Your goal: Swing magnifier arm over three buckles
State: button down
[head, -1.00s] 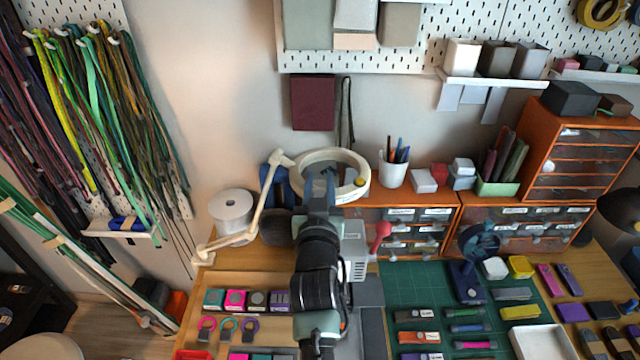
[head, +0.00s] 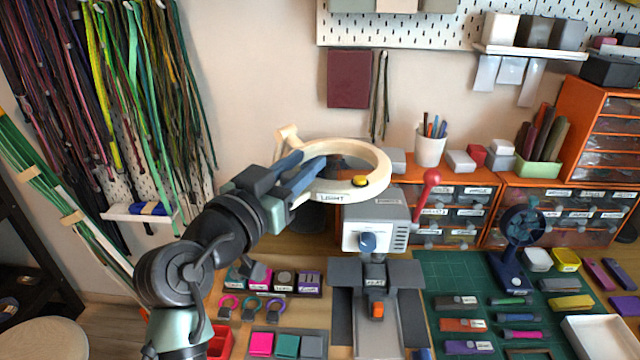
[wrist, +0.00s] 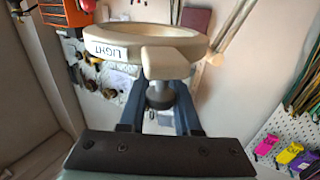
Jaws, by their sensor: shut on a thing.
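The magnifier is a cream ring (head: 378,160) marked LIGHT with a yellow button, raised in front of the back wall, beside and above a grey press. My gripper (head: 312,172) reaches it from the left. In the wrist view, my blue fingers (wrist: 158,112) are closed on a dark knob under the ring's cream bracket (wrist: 170,62). The magnifier's jointed arm is mostly hidden behind my gripper.
The grey press (head: 375,235) with a red-knobbed lever (head: 428,190) stands close below the ring. A white pen cup (head: 430,150) and orange drawer units (head: 480,180) are behind to the right. A green mat (head: 450,268) holds small tools. Cords hang at the left.

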jog(key=s+a+m+g+h+b, duration=0.3)
jog(key=s+a+h+b, duration=0.2)
jog(key=a, duration=0.5)
jog(key=shift+s+a+m, duration=0.3)
jog(key=shift+s+a, duration=0.05)
jog(key=shift+s, duration=0.7)
jog(key=shift+f, duration=0.1)
jog(key=c, duration=0.6)
grip_release()
jog(key=shift+a, duration=0.1)
jog(key=v, duration=0.6)
jog(key=b+v, duration=0.1)
jog(key=v, duration=0.6)
jog(key=shift+r, duration=0.25)
